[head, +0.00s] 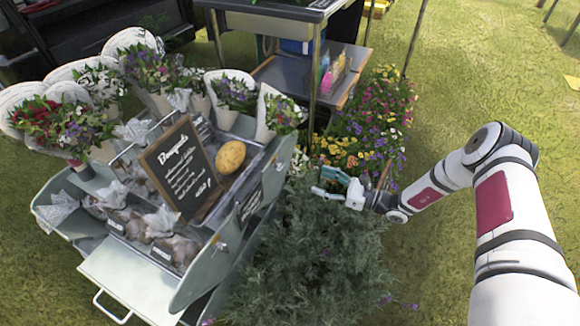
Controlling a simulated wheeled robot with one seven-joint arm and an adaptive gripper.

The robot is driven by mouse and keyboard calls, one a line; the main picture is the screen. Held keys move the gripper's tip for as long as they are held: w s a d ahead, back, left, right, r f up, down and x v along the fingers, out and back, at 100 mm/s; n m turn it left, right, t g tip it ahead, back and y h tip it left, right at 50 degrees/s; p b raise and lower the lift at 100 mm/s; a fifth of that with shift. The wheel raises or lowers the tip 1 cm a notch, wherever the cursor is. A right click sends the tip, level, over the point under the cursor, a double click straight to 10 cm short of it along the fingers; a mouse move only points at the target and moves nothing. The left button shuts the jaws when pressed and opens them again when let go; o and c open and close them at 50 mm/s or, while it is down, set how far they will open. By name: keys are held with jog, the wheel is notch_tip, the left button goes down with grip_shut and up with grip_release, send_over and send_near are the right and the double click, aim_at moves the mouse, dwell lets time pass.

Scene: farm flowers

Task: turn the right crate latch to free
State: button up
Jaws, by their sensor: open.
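The grey cart or crate (190,282) stands at left centre, its side panel facing right. A small metal fitting that looks like a latch (222,247) sits on the lower part of this panel. Another small fitting (283,166) shows near the panel's far end. I cannot tell which is the right crate latch, nor how either is turned. My gripper (318,182) reaches in from the right and points left, open and empty. In the picture it is just right of the far fitting, over the plants, with no contact visible.
A bushy green plant (305,255) and colourful flowers (375,125) stand below and behind my gripper. A chalkboard sign (180,168), a yellow potato-like object (230,156) and several wrapped bouquets (60,125) are on the cart. A shelf table (280,78) stands behind. Open grass lies right.

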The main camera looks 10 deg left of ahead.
aim_at(283, 167)
jog(key=b+x, duration=0.3)
jog(key=x, duration=1)
jog(key=shift+a+b, duration=0.3)
jog(key=shift+b, duration=0.05)
jog(key=c, duration=1.2)
